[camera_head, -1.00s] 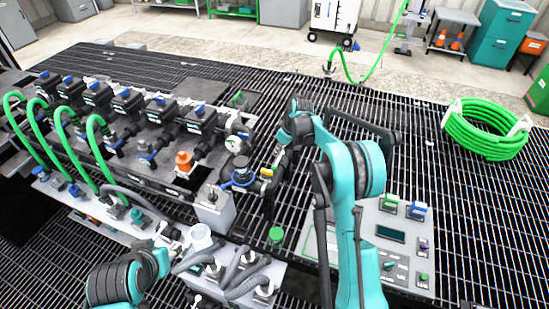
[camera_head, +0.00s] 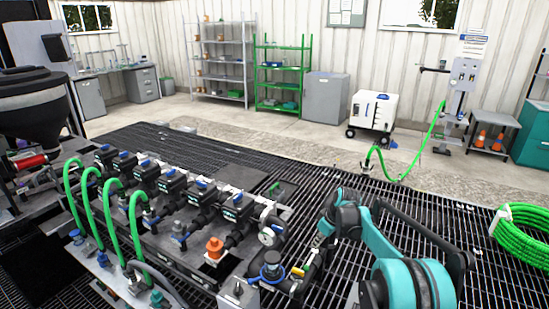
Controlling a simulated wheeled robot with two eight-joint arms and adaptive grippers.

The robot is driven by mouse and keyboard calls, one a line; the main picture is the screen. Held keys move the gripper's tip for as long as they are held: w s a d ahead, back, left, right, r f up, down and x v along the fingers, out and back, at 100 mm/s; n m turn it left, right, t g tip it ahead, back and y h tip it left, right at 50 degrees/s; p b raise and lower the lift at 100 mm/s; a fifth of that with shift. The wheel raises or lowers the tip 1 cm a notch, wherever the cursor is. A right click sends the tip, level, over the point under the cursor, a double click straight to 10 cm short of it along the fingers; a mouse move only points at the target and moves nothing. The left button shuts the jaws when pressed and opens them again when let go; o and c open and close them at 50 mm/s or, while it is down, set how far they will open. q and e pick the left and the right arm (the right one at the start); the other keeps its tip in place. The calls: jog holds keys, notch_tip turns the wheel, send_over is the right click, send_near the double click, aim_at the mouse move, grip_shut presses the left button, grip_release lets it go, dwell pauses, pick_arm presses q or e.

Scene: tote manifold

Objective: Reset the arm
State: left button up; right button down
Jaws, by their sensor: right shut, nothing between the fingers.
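My right arm, teal and black, comes in from the lower right. Its gripper (camera_head: 314,248) points down and left beside the right end of the valve manifold (camera_head: 190,205). It is shut with nothing in it, just above and right of a small yellow handle (camera_head: 298,271). I cannot tell whether the fingertips touch the pipework there. My left gripper and arm are out of this view.
A black hopper (camera_head: 35,105) stands at the left. A coiled green hose (camera_head: 522,232) lies at the right. The grating behind the manifold is mostly clear; shelves and a white cart (camera_head: 372,112) stand farther back.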

jog(key=s+a+r+m+t+h, duration=0.1)
jog(key=s+r+m, duration=0.1)
jog(key=s+r, duration=0.55)
jog(key=s+a+r+m+t, duration=0.15)
jog(key=s+r, duration=0.25)
jog(key=s, duration=0.7)
jog(key=s+f+m+t, duration=0.1)
jog(key=s+f+m, duration=0.1)
jog(key=s, duration=0.7)
jog(key=s+f+m+h, duration=0.1)
jog(key=s+f+m, duration=0.1)
jog(key=s, duration=0.7)
jog(key=shift+s+a+f+m+t+h, duration=0.15)
jog(key=shift+s+a+m+t+h, duration=0.2)
jog(key=shift+a, duration=0.1)
